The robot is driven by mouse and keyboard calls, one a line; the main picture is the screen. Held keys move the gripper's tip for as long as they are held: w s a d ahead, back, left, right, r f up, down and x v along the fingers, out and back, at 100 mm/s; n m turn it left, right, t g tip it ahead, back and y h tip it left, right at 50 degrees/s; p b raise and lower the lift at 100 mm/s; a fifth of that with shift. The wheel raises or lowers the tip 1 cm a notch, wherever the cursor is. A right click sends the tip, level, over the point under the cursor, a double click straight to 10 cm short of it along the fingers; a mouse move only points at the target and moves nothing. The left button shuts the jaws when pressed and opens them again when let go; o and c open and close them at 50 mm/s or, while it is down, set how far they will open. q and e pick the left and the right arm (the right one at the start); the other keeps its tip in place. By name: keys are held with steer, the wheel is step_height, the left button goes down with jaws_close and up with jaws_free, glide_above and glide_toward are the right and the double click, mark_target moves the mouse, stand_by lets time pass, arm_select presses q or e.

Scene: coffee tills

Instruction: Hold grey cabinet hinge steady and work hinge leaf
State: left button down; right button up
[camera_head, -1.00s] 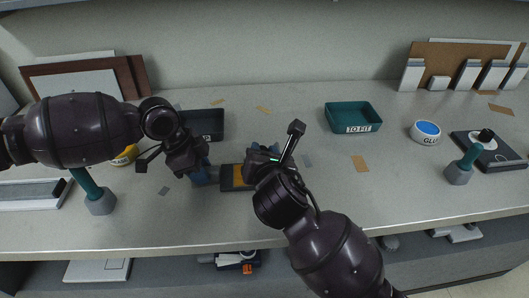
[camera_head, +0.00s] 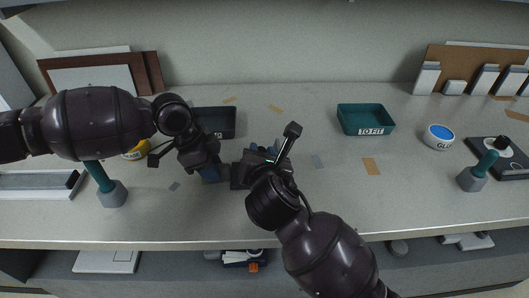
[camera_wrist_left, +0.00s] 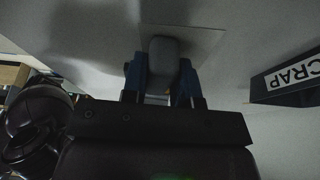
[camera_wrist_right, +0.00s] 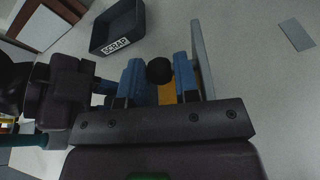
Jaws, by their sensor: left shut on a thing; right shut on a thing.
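The cabinet hinge (camera_head: 238,180) is low at mid-counter between my two grippers, mostly hidden by them in the head view. My left gripper (camera_head: 212,173) is shut on it; in the left wrist view a grey block-like part (camera_wrist_left: 163,62) sits between the blue fingers. My right gripper (camera_head: 264,152) is shut on a dark round knob (camera_wrist_right: 160,70), which I take to be on the hinge leaf. In the right wrist view a grey plate (camera_wrist_right: 203,62) stands on edge beside the right finger, and a yellow-orange strip (camera_wrist_right: 167,94) shows behind the knob.
A dark SCRAP tray (camera_head: 214,122) stands behind my left gripper, and a teal TO FIT tray (camera_head: 365,120) stands back right. The front right counter is clear.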

steer(key=o, duration=0.8)
steer(key=shift+s, duration=0.1)
